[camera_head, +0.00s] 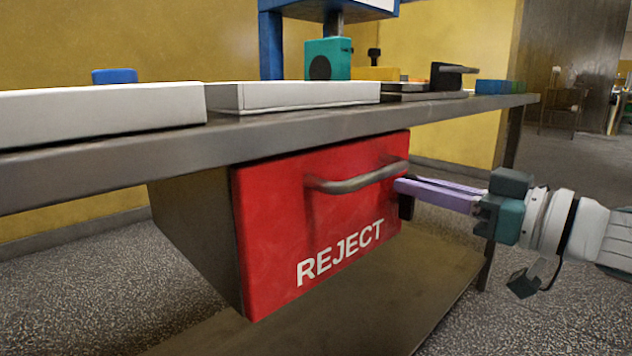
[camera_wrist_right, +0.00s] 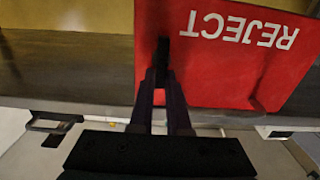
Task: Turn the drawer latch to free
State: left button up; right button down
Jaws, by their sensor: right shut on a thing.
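A red drawer front (camera_head: 275,220) with white REJECT lettering and a grey bar handle (camera_head: 358,181) hangs under the table. It appears closed, and it also shows upside down in the right wrist view (camera_wrist_right: 225,75). A small dark latch (camera_head: 406,207) sits at the drawer's right edge, mostly hidden behind my fingers; its dark end shows between the fingertips in the right wrist view (camera_wrist_right: 162,50). My right gripper (camera_head: 402,186) reaches in from the right, its purple fingers shut on the latch. The latch's exact angle is hard to tell. My left gripper is not in view.
The grey table edge (camera_head: 290,128) runs just above the drawer and my right gripper. White trays (camera_head: 307,95), a teal block (camera_head: 328,59) and a black-handled item (camera_head: 452,76) are on top. A lower shelf (camera_head: 350,305) lies beneath. Open floor lies to the right.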

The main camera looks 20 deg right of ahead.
jog(key=shift+n+p, duration=0.3)
jog(key=shift+n, duration=0.1)
jog(key=n, duration=0.1)
jog(key=n+p, duration=0.1)
jog(key=shift+s+a+f+n, duration=0.15)
jog(key=shift+a+n, duration=0.1)
jog(key=shift+n, duration=0.15)
jog(key=n, duration=0.3)
jog(key=n+p, duration=0.1)
jog(key=shift+s+a+f+n, duration=0.1)
jog(key=shift+a+f+n, duration=0.15)
jog(key=shift+n, duration=0.05)
jog(key=n, duration=0.4)
jog(key=shift+s+a+f+n, duration=0.1)
jog(key=shift+a+f+n, duration=0.1)
jog(key=shift+f+n, duration=0.15)
jog(key=n, duration=0.1)
jog(key=n+b, duration=0.1)
jog(key=n, duration=0.1)
jog(key=shift+f+n, duration=0.25)
jog(key=shift+f, duration=0.05)
jog(key=shift+n, duration=0.6)
